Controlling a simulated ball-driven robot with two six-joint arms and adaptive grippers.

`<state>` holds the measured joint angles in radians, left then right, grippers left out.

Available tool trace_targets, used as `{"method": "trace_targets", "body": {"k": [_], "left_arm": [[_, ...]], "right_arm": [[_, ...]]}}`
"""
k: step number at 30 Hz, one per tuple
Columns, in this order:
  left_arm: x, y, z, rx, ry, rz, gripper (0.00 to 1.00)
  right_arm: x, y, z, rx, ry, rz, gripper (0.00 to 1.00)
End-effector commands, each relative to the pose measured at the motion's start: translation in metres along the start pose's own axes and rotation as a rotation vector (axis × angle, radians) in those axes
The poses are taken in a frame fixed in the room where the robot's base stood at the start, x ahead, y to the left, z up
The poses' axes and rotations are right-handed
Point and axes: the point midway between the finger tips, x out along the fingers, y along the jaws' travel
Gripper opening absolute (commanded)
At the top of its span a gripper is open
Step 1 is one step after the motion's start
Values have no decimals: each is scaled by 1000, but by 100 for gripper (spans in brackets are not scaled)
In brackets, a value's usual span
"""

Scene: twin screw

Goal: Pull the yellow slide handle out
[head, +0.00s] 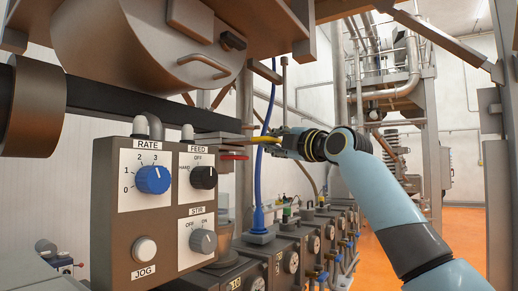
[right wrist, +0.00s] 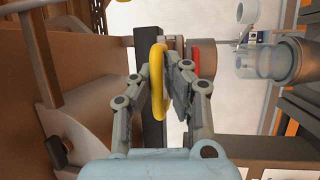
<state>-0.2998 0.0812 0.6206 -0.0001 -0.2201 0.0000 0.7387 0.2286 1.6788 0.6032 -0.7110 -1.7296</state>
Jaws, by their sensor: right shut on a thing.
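The yellow slide handle (head: 264,139) sits right of the control box in the head view, at the end of a flat bar below the dark beam. In the right wrist view it shows as a yellow loop (right wrist: 159,90) between the fingers. My right gripper (head: 271,141) comes in from the right and is shut on the handle. Its fingers partly hide the handle in the head view. In the right wrist view the gripper (right wrist: 160,72) has a finger on each side of the loop. My left gripper is not in view.
A control box (head: 170,215) with knobs stands at the front left. A red-rimmed part (head: 234,156) lies just below the handle's bar. A blue cable (head: 259,190) hangs close by. A row of gauged units (head: 288,245) runs below. A large steel drum (head: 145,45) hangs above.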

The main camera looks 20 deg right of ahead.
Motion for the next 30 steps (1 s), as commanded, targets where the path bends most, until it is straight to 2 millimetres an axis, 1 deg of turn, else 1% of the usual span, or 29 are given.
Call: {"method": "trace_targets", "body": {"k": [1,8,9,12,15,22,24,26,29,30], "left_arm": [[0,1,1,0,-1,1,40],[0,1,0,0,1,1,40],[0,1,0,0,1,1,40],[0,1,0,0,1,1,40],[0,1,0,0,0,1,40],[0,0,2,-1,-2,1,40],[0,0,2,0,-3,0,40],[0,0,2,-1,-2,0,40],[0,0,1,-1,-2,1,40],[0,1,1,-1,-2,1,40]], "right_arm": [[-3,7,1,-9,-2,15,0],[-3,9,1,-9,-2,15,0],[-3,9,1,-9,-2,16,10],[-3,8,1,-9,-2,15,23],[-2,7,1,-8,-2,11,34],[-3,4,1,-5,-1,7,34],[-5,4,1,-5,-1,6,34],[-11,4,2,-7,-2,5,34],[-28,2,2,-9,-2,4,34],[-37,2,2,-10,-3,4,34]]}}
